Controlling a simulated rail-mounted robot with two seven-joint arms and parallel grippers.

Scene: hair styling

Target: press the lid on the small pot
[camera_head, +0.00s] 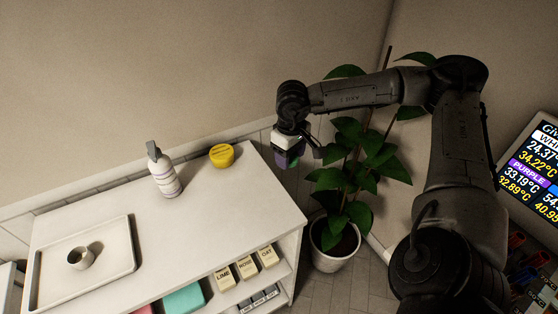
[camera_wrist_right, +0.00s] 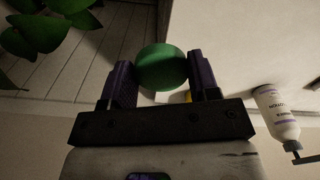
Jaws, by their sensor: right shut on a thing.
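My right gripper (camera_wrist_right: 162,85) is shut on a round green piece (camera_wrist_right: 162,66), which looks like a lid and sits between its two dark purple fingers. In the head view my right gripper (camera_head: 287,160) hangs in the air just past the right end of the white counter, beside the plant; the green piece is barely visible there. A small cream pot (camera_head: 74,262), open at the top, stands on a pale tray (camera_head: 121,270) at the counter's left, far from the gripper. My left gripper is not in view.
A white pump bottle (camera_head: 164,175) and a yellow tub (camera_head: 222,155) stand toward the back of the counter (camera_head: 200,225). A potted plant (camera_head: 345,185) is close to my right gripper. Labelled boxes (camera_head: 246,267) sit on the shelf below. The counter between tray and right end is mostly clear.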

